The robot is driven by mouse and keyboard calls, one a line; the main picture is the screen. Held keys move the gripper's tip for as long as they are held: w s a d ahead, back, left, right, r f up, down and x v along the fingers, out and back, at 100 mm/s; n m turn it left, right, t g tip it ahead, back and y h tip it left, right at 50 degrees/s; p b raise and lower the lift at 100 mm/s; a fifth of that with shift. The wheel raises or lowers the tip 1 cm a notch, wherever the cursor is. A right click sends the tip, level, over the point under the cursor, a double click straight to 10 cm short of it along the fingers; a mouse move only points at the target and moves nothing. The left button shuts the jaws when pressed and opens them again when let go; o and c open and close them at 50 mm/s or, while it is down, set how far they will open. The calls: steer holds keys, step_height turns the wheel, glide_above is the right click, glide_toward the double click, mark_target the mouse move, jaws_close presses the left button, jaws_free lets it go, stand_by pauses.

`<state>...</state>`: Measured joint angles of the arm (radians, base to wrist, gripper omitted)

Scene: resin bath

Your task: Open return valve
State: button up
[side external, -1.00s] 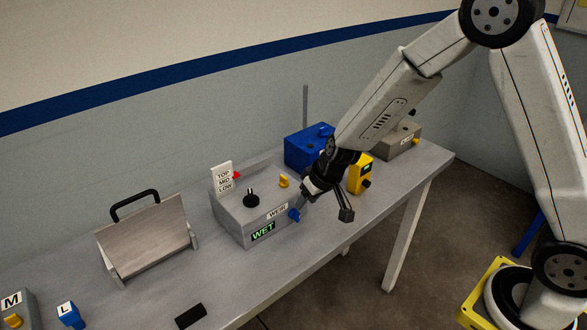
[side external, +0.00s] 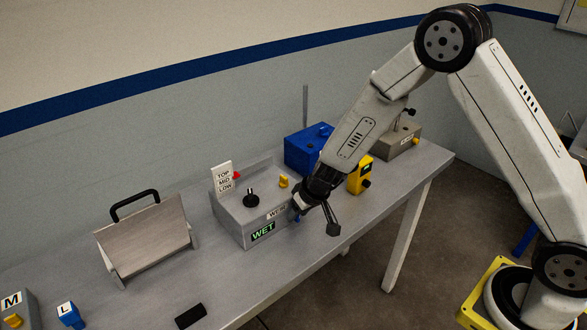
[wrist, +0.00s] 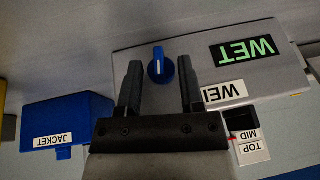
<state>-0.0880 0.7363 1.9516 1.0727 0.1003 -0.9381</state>
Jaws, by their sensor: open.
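A grey box (side external: 233,212) on the bench carries a green lit WET display (side external: 262,232) and a label reading WEIR, partly hidden by my gripper. A blue knob with a white line (wrist: 157,70) sits on the box's front face. In the wrist view it lies between my gripper's two fingers, with gaps on both sides. In the side view most of the knob is hidden behind my gripper (side external: 316,222), which is open and empty at the box's front right corner. No label reading return valve is legible.
The box top has a black knob (side external: 251,198), a yellow knob (side external: 284,181) and a TOP/MID/LOW plate (side external: 223,178). A blue box (side external: 305,147), labelled JACKET in the wrist view, and a yellow device (side external: 361,176) stand behind.

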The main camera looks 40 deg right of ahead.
jaws_close()
steer(key=shift+s+d+f+y, duration=0.15)
steer(key=shift+f+y, duration=0.1)
steer(key=shift+y, duration=0.55)
steer(key=shift+d+m+y, duration=0.1)
steer(key=shift+m+y, duration=0.3)
steer(key=shift+y, duration=0.2)
